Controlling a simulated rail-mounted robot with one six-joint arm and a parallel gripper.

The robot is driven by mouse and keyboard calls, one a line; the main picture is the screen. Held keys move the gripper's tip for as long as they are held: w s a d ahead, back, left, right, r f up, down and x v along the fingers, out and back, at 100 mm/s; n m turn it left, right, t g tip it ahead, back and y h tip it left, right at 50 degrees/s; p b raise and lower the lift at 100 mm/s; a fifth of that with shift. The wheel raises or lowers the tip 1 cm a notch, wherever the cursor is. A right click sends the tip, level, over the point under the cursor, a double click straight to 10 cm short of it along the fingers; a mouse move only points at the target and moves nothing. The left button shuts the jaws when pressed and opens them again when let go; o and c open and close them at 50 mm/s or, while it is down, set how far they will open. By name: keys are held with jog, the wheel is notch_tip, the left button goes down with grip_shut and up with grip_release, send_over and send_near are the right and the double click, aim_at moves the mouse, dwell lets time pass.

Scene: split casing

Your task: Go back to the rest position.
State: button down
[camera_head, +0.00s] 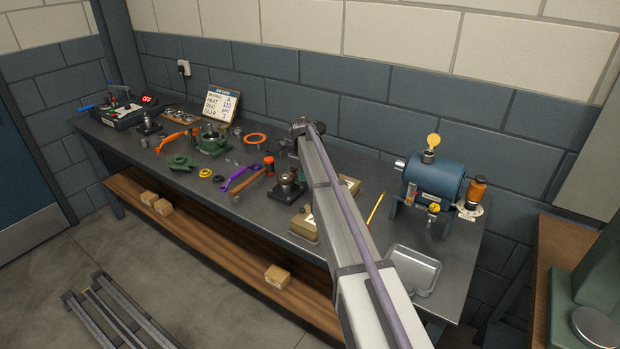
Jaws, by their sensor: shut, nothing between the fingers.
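My arm reaches up from the bottom of the view over the bench. My gripper (299,128) is the small dark end of the arm, above the back part of the bench. It is shut and appears to hold nothing. Its fingers are too small to make out clearly. The workbench (345,255) runs below it. Green casing parts, one flat (179,162) and one ring-like (211,140), lie on the bench to the left, apart from the gripper.
A dark fixture (288,189), purple tool (239,177), hammer (252,184) and orange ring (255,138) lie near the arm. A blue machine (434,184) and grey tray (412,270) stand right. A sign (221,104) and switch box (125,114) stand left.

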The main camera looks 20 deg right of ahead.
jog(key=w+a+r+p, duration=0.3)
jog(key=w+r, duration=0.1)
jog(key=r, duration=0.1)
jog(key=s+a+n, duration=0.3)
jog(key=s+n, duration=1.1)
jog(key=s, duration=0.8)
jog(key=s+a+n, duration=0.3)
jog(key=s+n, duration=1.1)
jog(key=s, duration=0.9)
jog(key=shift+s+a+f, duration=0.25)
jog(key=shift+a+f, duration=0.05)
jog(key=shift+f, duration=0.05)
